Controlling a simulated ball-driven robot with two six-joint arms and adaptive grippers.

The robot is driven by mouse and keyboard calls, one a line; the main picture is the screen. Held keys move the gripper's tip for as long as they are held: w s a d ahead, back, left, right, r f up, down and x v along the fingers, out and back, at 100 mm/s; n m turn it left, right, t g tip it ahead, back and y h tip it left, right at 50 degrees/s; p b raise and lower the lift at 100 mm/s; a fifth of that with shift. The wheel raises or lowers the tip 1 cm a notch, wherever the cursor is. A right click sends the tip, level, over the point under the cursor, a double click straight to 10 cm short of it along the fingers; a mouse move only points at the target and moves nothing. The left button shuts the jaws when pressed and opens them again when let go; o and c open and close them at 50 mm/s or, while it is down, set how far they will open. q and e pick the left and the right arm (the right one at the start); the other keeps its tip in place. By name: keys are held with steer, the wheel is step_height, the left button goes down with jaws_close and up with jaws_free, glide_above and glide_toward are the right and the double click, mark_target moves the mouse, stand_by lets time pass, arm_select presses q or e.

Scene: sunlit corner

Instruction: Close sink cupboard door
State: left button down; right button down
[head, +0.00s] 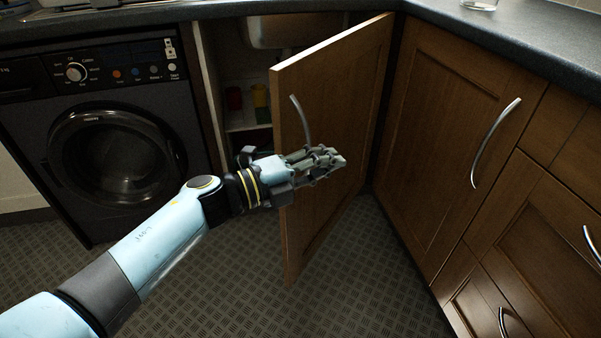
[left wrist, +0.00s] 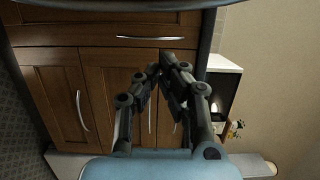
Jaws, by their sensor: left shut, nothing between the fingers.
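The sink cupboard door (head: 345,105) is brown wood and stands open, swung out from the cupboard under the sink with its hinge side at the right. Its curved metal handle (head: 301,120) is on the face toward me. My left gripper (head: 340,161) is shut and empty, in front of the door's face just below the handle. I cannot tell whether it touches the door. In the left wrist view the left gripper's fingertips (left wrist: 163,68) meet, with brown cupboard fronts (left wrist: 62,75) beyond. My right gripper is not in view.
A black washing machine (head: 115,150) stands left of the open cupboard. Closed cupboards (head: 440,130) with metal handles are on the right, under a dark worktop (head: 530,40). Several items stand on the cupboard's inner shelf (head: 245,122). The patterned floor (head: 340,290) is clear.

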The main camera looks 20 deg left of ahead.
arm_select(q)
steer(key=shift+w+a, duration=0.2)
steer(key=shift+a, duration=0.45)
steer(key=shift+w+a, duration=0.25)
steer(key=shift+a, duration=0.4)
steer(key=shift+w+a, duration=0.2)
steer(key=shift+a, duration=0.45)
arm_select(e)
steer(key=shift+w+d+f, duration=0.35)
arm_select(q)
steer(key=shift+a+f+b, duration=0.1)
steer(key=shift+a+b, duration=0.05)
steer(key=shift+b, duration=0.2)
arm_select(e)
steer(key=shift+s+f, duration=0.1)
